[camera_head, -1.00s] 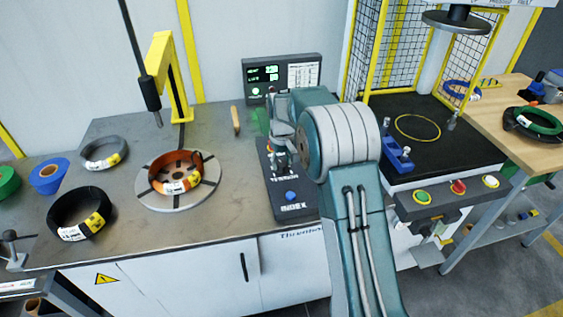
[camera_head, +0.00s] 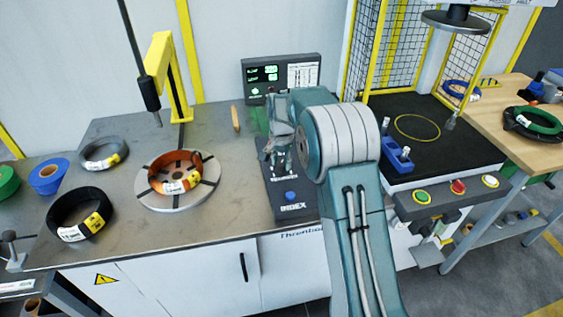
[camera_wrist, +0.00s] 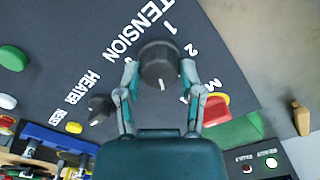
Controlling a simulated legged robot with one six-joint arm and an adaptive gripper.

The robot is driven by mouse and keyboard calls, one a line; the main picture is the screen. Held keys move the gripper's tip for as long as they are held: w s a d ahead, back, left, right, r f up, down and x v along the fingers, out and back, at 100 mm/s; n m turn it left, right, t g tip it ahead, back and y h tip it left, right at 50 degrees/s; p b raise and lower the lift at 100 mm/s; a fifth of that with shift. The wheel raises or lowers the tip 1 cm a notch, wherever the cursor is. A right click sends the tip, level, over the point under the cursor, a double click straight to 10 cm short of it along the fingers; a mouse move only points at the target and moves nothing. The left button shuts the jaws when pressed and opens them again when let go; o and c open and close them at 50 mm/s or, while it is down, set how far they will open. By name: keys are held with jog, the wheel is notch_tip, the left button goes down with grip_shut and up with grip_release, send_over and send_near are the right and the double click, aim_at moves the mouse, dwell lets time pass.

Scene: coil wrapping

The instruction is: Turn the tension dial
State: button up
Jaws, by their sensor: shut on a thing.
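The tension dial (camera_wrist: 158,64) is a dark round knob with a white pointer mark, on a black panel (camera_wrist: 110,30) lettered TENSION, with numbers and an M around the knob. In the wrist view, the fingers of my gripper (camera_wrist: 160,78) stand on either side of the dial and are shut on it. The white mark points down in the picture, toward my gripper. In the head view, my gripper (camera_head: 277,160) is over the control panel (camera_head: 290,205) on the bench, and my wrist hides the dial there.
A lit display (camera_head: 282,76) stands behind the panel. An orange coil (camera_head: 175,172) lies on the round turntable (camera_head: 180,200) to the left.

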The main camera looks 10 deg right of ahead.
aim_at(280, 162)
jog(key=m, duration=0.5)
jog(key=shift+s+f, duration=0.1)
jog(key=shift+f, duration=0.15)
jog(key=shift+m, duration=0.3)
jog(key=o, duration=1.2)
jog(key=shift+a, duration=0.1)
jog(key=shift+c, duration=0.2)
jog(key=shift+r, duration=0.1)
jog(key=shift+r, duration=0.1)
notch_tip(280, 162, up, 12)
jog(key=shift+w, duration=0.2)
